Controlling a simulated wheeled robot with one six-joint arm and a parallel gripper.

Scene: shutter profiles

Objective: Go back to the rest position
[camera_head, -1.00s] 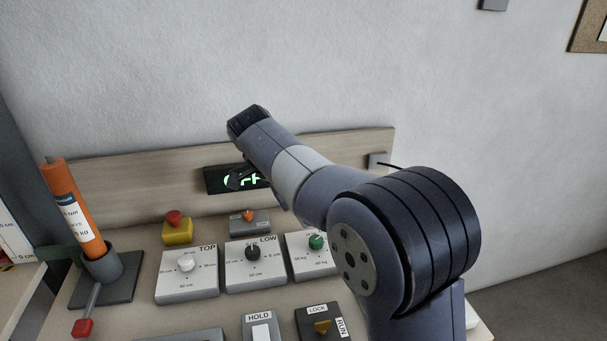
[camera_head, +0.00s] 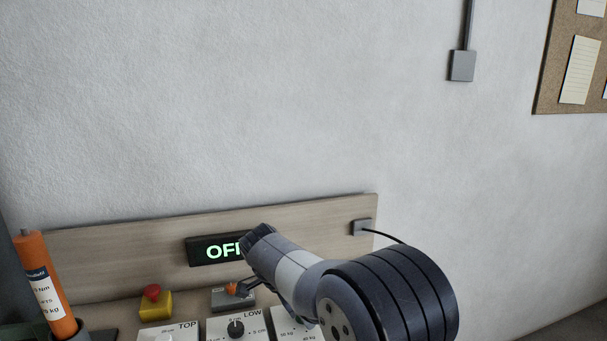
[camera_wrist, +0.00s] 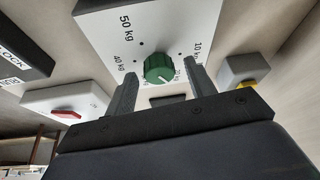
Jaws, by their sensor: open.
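My gripper (camera_wrist: 161,75) is open in the wrist view, with its two grey fingers apart and nothing between them that it grips. A white panel (camera_wrist: 100,18) with a green knob (camera_wrist: 158,68) and kg marks lies beyond the fingertips. The knob appears between the fingers in the picture, but I cannot tell how far off it is. In the head view my arm reaches over the right part of the console. The fingers are not clearly visible there, and the arm partly covers the display (camera_head: 208,252), which reads "OF" with more hidden.
A yellow box with a red button (camera_head: 153,292), a grey box with an orange knob (camera_head: 232,298) and the LOW dial panel (camera_head: 252,328) stand before a wooden backboard (camera_head: 130,226). An orange cylinder (camera_head: 45,280) stands at left.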

